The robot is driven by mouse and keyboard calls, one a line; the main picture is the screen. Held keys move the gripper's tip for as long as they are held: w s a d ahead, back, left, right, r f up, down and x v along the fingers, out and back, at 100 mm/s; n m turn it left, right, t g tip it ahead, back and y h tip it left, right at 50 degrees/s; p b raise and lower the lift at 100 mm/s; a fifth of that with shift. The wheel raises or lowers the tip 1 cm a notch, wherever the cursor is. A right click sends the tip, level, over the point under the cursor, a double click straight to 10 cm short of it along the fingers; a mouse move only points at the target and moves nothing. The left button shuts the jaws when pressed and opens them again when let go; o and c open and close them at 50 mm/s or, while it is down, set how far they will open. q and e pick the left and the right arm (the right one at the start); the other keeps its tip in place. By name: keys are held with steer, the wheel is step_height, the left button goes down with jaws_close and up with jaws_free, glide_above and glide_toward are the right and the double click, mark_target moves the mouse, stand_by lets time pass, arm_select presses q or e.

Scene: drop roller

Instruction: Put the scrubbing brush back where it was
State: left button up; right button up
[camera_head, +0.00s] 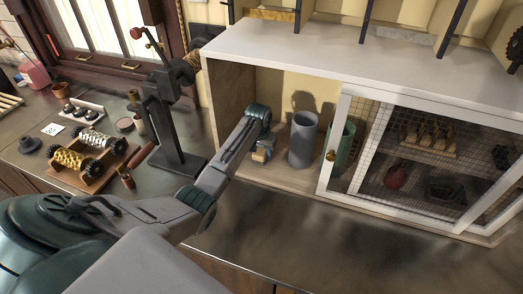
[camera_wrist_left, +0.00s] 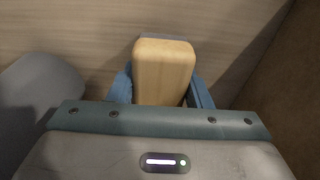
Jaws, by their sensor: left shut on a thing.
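My left gripper (camera_head: 262,150) reaches into the open left part of a white-topped cabinet (camera_head: 310,48). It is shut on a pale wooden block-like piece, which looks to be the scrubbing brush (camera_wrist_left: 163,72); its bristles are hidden. In the left wrist view, the left gripper's blue fingers (camera_wrist_left: 160,90) stand on both sides of the wood, close above or at the wooden cabinet floor. I cannot tell whether the brush touches the floor. The right gripper is not in view.
A grey cylinder (camera_head: 303,140) stands just right of the left gripper, with a green one (camera_head: 343,148) behind the mesh door's frame (camera_head: 331,150). The cabinet's left wall (camera_head: 228,100) is close. A dark metal press (camera_head: 170,120) and a roller tray (camera_head: 92,160) stand left.

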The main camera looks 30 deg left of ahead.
mark_target(260, 151)
arm_select(q)
steer(key=o, duration=1.1)
steer(key=shift+o, duration=0.9)
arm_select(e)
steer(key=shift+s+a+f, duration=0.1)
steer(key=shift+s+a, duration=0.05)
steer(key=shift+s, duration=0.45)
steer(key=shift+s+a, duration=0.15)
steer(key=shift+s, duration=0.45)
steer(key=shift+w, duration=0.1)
arm_select(q)
steer(key=shift+r, duration=0.2)
steer(key=r+b, duration=0.1)
steer(key=r, duration=0.2)
steer(key=s+r+b, duration=0.1)
steer(key=r, duration=0.3)
steer(key=r+b, duration=0.2)
steer(key=r, duration=0.1)
steer(key=shift+s+d+r, duration=0.15)
steer(key=shift+s+r, duration=0.1)
steer(key=shift+r, duration=0.55)
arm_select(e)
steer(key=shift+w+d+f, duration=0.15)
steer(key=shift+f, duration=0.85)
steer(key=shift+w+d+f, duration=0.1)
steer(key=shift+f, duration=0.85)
